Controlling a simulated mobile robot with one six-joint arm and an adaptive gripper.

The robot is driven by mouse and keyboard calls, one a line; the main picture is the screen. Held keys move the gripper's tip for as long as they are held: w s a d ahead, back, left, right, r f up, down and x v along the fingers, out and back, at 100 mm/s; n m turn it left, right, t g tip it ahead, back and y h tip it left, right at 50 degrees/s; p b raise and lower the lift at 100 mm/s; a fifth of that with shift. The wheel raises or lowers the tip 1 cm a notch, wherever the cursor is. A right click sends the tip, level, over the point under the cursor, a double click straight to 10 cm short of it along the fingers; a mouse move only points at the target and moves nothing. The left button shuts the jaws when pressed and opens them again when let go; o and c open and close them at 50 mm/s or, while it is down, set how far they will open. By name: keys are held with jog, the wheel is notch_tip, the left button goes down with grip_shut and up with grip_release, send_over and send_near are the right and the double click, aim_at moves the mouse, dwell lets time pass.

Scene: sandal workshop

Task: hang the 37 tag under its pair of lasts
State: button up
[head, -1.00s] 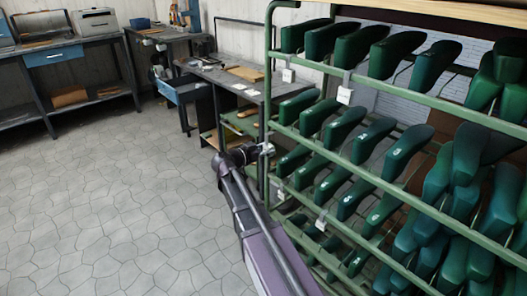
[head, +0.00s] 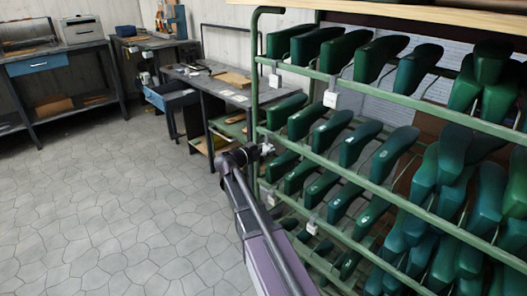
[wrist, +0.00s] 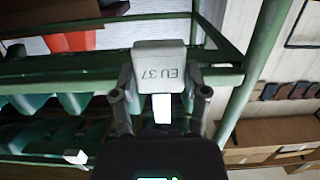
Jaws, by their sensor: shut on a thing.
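The 37 tag (wrist: 167,65) is a pale block marked "EU 37", upside down in the wrist view. My gripper (wrist: 161,103) is shut on it, with one finger on each side. In the head view my gripper (head: 258,151) is at the left end of the rack, near the front post and the middle rail, with the small white tag (head: 267,149) at its tip. Green lasts (head: 299,122) hang in rows on the rack (head: 256,60). Which pair is size 37 cannot be read.
Other white tags hang on the upper rail (head: 330,99) and a lower rail (head: 311,227). The rack's green post (wrist: 262,60) stands right of the gripper in the wrist view. Workbenches (head: 70,48) line the back wall. The tiled floor (head: 110,200) at left is clear.

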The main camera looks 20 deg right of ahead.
jog(key=x, duration=0.2)
jog(key=b+x, duration=0.1)
jog(key=shift+d+f, duration=0.1)
jog(key=shift+f, duration=0.2)
dwell(0.4)
jog(key=o, duration=1.1)
